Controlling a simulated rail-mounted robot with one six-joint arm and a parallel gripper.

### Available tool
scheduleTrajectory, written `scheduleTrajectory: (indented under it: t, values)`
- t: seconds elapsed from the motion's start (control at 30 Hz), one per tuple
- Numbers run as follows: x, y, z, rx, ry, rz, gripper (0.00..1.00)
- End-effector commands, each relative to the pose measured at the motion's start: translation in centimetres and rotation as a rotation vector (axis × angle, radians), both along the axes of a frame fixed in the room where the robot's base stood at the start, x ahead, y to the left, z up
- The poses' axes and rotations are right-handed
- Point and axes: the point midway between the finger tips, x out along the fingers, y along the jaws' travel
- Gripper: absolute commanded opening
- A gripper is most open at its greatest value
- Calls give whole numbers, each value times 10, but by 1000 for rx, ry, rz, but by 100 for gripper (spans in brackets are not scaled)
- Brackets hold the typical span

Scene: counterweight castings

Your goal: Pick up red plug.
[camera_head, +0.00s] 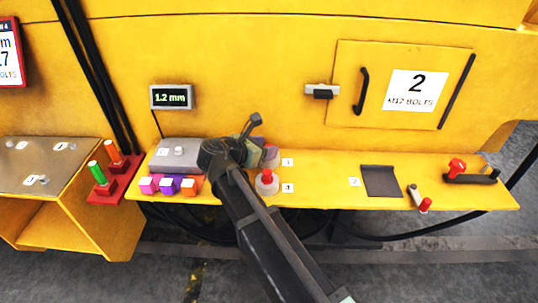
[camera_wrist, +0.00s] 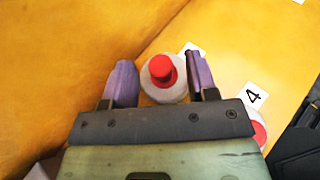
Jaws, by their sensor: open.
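In the wrist view a red plug (camera_wrist: 163,68) stands in a round pale base. It lies between the two purple fingers of my gripper (camera_wrist: 161,78), which are open, with a gap on each side. A second red-topped piece (camera_wrist: 258,134) in a pale round base shows at the lower right, partly cut off by my gripper. In the head view this second piece (camera_head: 266,177) stands by the label 4. My gripper (camera_head: 268,155) is above the yellow shelf by the upper label, and it hides most of the plug there.
The yellow shelf (camera_head: 330,195) carries a grey box (camera_head: 180,152), orange, purple and pink blocks (camera_head: 168,185) at left, a dark plate (camera_head: 380,181), a red-knobbed lever (camera_head: 457,166) and a red-tipped handle (camera_head: 425,204) at right. A yellow wall (camera_head: 240,60) rises behind.

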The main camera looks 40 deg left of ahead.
Motion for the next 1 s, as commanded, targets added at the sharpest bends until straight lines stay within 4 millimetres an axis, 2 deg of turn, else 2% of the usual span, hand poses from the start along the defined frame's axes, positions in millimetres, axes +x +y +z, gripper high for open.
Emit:
scheduleTrajectory:
  t: [0.03, 0.1, 0.3, 0.37, 0.63, 1.0]
  values:
    - [9, -1, -8, 0, 0, -2, 53]
    - [17, -3, -10, 0, 0, -2, 53]
    - [19, -4, -8, 0, 0, 0, 53]
    - [19, -4, -8, 0, 0, 0, 45]
    - [19, -4, -8, 0, 1, 0, 4]
    - [19, -4, -7, 0, 1, 0, 2]
